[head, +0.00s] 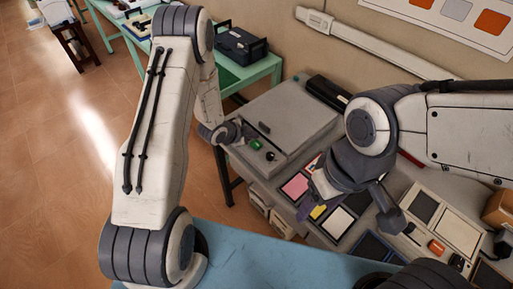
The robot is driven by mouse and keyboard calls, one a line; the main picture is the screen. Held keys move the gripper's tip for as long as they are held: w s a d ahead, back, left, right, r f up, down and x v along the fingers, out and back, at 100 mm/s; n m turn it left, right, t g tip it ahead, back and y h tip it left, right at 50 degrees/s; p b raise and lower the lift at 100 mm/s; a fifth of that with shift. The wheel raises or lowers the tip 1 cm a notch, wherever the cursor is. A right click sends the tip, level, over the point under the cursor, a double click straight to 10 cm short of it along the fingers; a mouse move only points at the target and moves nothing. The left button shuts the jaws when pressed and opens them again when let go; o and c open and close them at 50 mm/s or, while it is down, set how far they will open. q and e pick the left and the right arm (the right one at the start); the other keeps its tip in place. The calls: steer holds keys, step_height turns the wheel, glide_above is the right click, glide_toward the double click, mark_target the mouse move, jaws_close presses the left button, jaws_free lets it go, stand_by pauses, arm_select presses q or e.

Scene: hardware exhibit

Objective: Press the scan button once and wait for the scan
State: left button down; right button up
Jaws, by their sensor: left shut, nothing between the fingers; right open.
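A grey flatbed scanner (290,118) with its lid down sits on the table in the middle of the head view. A green button (256,144) is on its front left edge, with a small dark knob (270,156) beside it. My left gripper (245,133) is shut and empty. It is at the scanner's left front corner, just behind the green button; I cannot tell whether it touches anything. My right gripper (357,202) is open and empty over the cards on the front part of the table.
Pink (295,186), yellow (318,211) and white (337,222) cards lie in front of the scanner. A panel with an orange button (436,246) is at the right. A black case (241,45) sits on a green table behind.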

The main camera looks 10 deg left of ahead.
mark_target(258, 141)
arm_select(q)
steer(key=shift+f+b, duration=0.4)
steer(key=shift+f, duration=0.5)
arm_select(e)
steer(key=shift+f, duration=0.9)
stand_by(0.4)
arm_select(q)
steer(key=shift+f+b, duration=0.4)
steer(key=shift+b, duration=0.1)
arm_select(e)
steer(key=shift+f, duration=0.5)
arm_select(q)
steer(key=shift+f+b, duration=0.5)
steer(key=shift+f, duration=0.05)
arm_select(e)
steer(key=shift+f, duration=0.5)
arm_select(q)
steer(key=shift+r, duration=0.1)
arm_select(e)
steer(key=shift+r, duration=0.1)
arm_select(q)
steer(key=shift+r+p, duration=0.6)
steer(key=shift+r, duration=0.25)
arm_select(e)
steer(key=shift+r, duration=0.5)
